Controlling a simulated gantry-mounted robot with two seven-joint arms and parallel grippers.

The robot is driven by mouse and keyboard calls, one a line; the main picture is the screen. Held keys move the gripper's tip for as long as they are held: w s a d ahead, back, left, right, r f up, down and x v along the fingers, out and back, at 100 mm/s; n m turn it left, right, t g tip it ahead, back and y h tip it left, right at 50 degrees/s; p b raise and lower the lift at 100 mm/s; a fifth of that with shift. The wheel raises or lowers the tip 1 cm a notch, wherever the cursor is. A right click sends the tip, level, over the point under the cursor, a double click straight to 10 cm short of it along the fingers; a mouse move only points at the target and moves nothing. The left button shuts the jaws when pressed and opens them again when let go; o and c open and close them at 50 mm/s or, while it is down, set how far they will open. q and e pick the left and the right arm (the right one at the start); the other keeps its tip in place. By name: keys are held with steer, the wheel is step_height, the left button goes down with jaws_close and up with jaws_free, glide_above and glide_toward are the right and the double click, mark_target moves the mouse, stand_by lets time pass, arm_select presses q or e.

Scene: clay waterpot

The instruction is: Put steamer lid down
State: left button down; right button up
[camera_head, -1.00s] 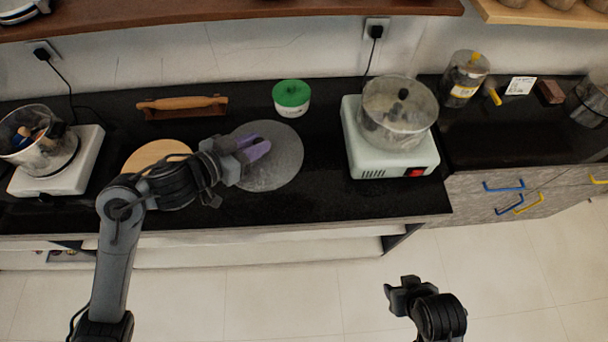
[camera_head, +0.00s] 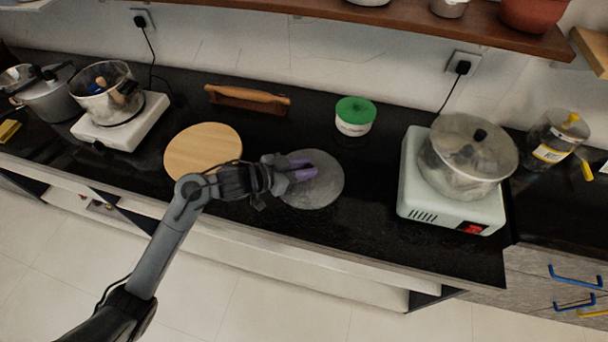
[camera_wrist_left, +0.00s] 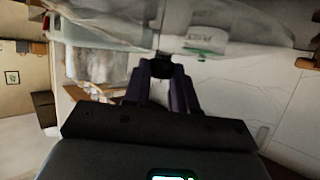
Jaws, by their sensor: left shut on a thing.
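The steamer lid (camera_head: 328,190) is a round, see-through grey disc over the middle of the dark counter in the head view. My left gripper (camera_head: 304,170), with purple fingers, is at the lid's middle, shut on its knob. In the left wrist view the fingers (camera_wrist_left: 161,84) close around the black knob (camera_wrist_left: 160,68), and the clear lid (camera_wrist_left: 110,28) spreads beyond them. The lid looks close above or on the counter; I cannot tell whether it touches. My right gripper is out of view.
A round wooden board (camera_head: 203,148) lies left of the lid. A green-topped container (camera_head: 354,117) stands behind it. A covered pot (camera_head: 465,160) on a white cooker (camera_head: 450,208) is to the right. An open pot (camera_head: 107,98) is far left. Bare counter lies between lid and cooker.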

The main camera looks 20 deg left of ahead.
arm_select(q)
steer(key=w+f, duration=0.1)
steer(key=w+a, duration=0.1)
steer(key=shift+w+f+b, duration=0.3)
steer(key=shift+w+f, duration=0.05)
steer(key=shift+f, duration=0.05)
step_height(320, 180, down, 3)
steer(key=shift+f+b, duration=0.2)
steer(key=shift+b, duration=0.55)
steer(key=shift+f, duration=0.25)
steer(key=shift+f, duration=0.2)
steer(key=c, duration=0.9)
jaws_free()
